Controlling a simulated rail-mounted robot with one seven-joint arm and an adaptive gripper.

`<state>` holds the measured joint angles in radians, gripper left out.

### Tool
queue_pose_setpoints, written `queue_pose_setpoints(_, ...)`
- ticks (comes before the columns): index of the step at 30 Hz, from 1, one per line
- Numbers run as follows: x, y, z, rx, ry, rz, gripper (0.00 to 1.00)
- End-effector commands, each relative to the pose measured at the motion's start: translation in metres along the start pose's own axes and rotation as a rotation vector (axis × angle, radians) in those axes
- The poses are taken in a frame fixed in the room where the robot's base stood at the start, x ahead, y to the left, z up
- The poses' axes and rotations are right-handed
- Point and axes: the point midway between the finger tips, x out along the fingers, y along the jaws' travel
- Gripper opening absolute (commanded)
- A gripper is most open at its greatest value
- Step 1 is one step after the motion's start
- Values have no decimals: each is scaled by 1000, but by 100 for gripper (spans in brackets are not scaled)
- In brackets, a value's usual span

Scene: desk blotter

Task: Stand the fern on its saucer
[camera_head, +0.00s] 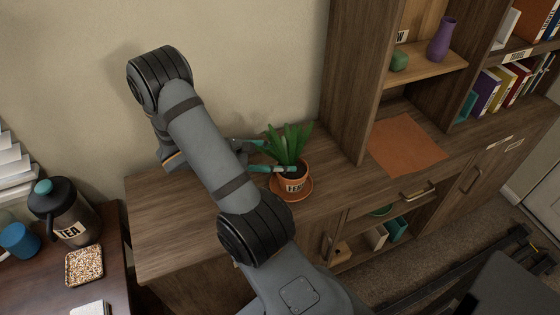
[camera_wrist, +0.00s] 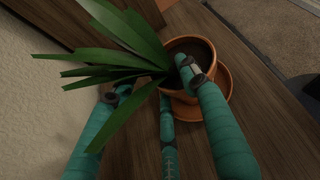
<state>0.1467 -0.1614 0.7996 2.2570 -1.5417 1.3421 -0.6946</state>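The fern (camera_head: 288,145) is a green long-leaved plant in a terracotta pot (camera_head: 294,184) with a dark-lettered label. The pot stands upright on an orange saucer (camera_head: 306,194) on the wooden cabinet top. In the wrist view, the pot (camera_wrist: 178,47) shows dark soil, and the saucer rim (camera_wrist: 226,95) shows beside it. My gripper (camera_head: 268,156) has teal fingers spread apart, reaching in from the left. In the wrist view, my gripper (camera_wrist: 157,88) has one finger crossing over the pot rim and another off to the left among the leaves. I cannot tell whether any finger touches the pot.
At left, a lower dark table holds a tea jug (camera_head: 66,212), a blue cup (camera_head: 18,240) and a tray of grains (camera_head: 84,265). The cabinet top's left part is clear.

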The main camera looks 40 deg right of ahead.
Motion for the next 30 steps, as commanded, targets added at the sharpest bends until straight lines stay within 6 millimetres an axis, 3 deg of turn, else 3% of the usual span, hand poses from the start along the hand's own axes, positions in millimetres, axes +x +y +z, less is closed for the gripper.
queue_pose_setpoints(10, 0, 0, 0, 0, 0, 0, 63)
queue_pose_setpoints(20, -2, -1, 4, 1, 0, 1, 63)
queue_pose_setpoints(23, -13, 0, 3, 3, -1, 3, 63)
queue_pose_setpoints(30, -64, 1, 3, 3, 0, 6, 63)
